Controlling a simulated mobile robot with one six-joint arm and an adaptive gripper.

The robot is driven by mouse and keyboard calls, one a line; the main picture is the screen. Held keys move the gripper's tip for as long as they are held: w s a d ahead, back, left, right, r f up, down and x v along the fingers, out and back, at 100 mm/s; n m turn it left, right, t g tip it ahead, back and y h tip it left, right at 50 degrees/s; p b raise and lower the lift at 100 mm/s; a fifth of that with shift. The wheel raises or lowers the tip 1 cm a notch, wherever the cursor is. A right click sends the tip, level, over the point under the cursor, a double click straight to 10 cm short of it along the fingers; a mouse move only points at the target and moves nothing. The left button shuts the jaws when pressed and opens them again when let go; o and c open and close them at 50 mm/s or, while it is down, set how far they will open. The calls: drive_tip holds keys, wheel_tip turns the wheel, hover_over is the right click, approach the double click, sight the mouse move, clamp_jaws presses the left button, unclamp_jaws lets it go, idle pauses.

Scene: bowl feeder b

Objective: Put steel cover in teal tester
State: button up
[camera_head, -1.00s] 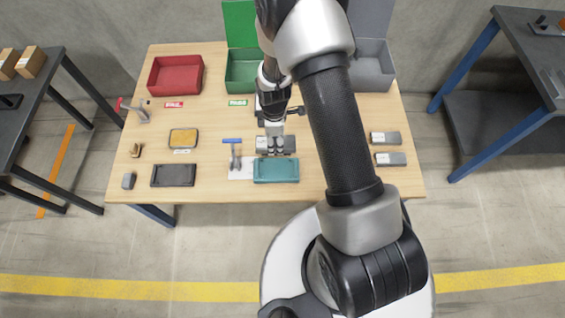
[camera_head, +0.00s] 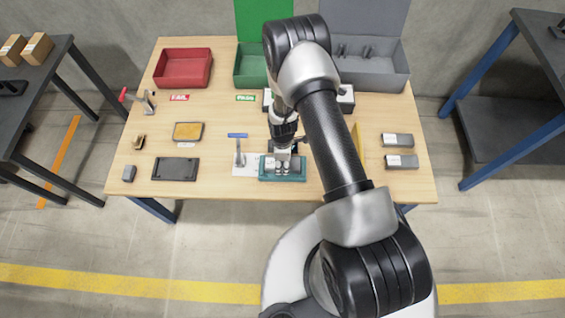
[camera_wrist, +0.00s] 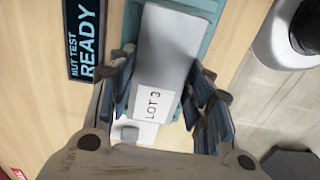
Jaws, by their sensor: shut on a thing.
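The steel cover (camera_wrist: 166,50), a grey block with a white "LOT 3" label, is between the fingers of my gripper (camera_wrist: 160,98) in the wrist view. My gripper (camera_head: 283,160) is shut on it. The teal tester (camera_head: 283,176) is at the front middle of the table, directly below the cover in the head view. The tester's teal edge (camera_wrist: 208,40) shows beside the cover in the wrist view. The cover overlaps the tester; I cannot tell whether it touches the tester or hangs just above it.
A clamp with a blue handle (camera_head: 238,136) stands just left of the tester. A black tray (camera_head: 175,168) lies farther left. Two grey blocks (camera_head: 398,140) (camera_head: 402,161) lie at right. Red (camera_head: 183,70), green (camera_head: 248,70) and grey (camera_head: 375,75) bins line the back. My arm hides part of the table.

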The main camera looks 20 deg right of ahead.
drive_tip(key=shift+f, duration=0.3)
drive_tip(key=o, duration=1.3)
